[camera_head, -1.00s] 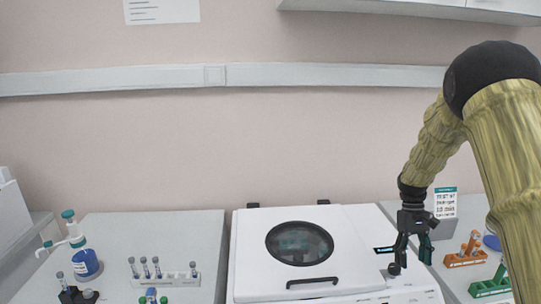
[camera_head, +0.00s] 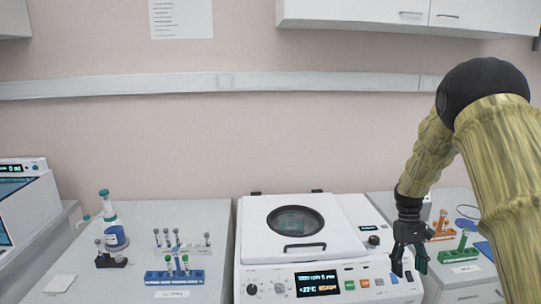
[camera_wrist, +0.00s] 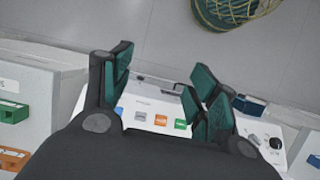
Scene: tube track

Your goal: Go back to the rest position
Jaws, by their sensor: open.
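My gripper (camera_head: 408,268) is open and empty. In the head view it hangs at the right front of the white centrifuge (camera_head: 262,240), near its control panel. The centrifuge lid is shut, with a round dark window. In the wrist view my gripper (camera_wrist: 165,95) has its dark green finger pads spread apart, with nothing between them. Behind the pads the wrist view shows the centrifuge panel (camera_wrist: 160,119) with its coloured buttons.
Orange (camera_head: 440,231) and green (camera_head: 458,255) racks stand on the right bench. A basket (camera_wrist: 235,8) is on the floor.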

